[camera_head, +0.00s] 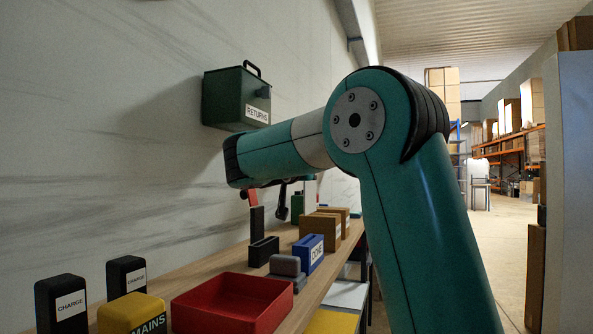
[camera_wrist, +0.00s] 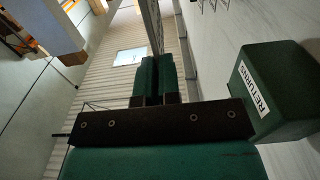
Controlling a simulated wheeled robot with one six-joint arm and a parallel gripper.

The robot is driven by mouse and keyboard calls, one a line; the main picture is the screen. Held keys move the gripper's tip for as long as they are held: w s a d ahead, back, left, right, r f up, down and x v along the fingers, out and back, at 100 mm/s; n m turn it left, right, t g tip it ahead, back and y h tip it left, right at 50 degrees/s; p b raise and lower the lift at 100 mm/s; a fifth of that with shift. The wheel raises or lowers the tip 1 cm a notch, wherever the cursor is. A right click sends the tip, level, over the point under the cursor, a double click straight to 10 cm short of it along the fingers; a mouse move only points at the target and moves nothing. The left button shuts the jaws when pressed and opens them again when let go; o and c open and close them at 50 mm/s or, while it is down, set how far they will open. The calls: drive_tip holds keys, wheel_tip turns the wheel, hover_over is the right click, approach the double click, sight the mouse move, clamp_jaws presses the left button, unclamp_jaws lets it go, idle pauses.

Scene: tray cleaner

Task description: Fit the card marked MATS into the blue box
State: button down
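The blue box (camera_head: 309,254) stands on the wooden bench in the head view, with a white label on its front that I cannot read for certain. No card with a readable MATS mark shows in either view. My gripper (camera_wrist: 156,60) shows in the wrist view with its two green fingers side by side and nearly touching. In the head view the gripper is mostly hidden behind my arm, which reaches over the bench above and behind the blue box.
A green RETURNS box (camera_head: 236,98) hangs on the wall near my wrist. On the bench (camera_head: 215,262) stand a red tray (camera_head: 232,303), a yellow MAINS block (camera_head: 131,313), black CHARGE blocks (camera_head: 62,304), a grey block (camera_head: 286,266) and brown boxes (camera_head: 321,227). Shelving stands far right.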

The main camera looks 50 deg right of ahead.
drive_tip(key=shift+a, duration=0.15)
wheel_tip(320, 180, down, 6)
drive_tip(key=b, duration=0.6)
drive_tip(key=shift+s+a+r, duration=0.1)
drive_tip(key=shift+a+r, duration=0.05)
drive_tip(key=shift+f+b, duration=0.95)
drive_tip(key=shift+b, duration=0.3)
idle(1.7)
drive_tip(key=shift+r, duration=0.15)
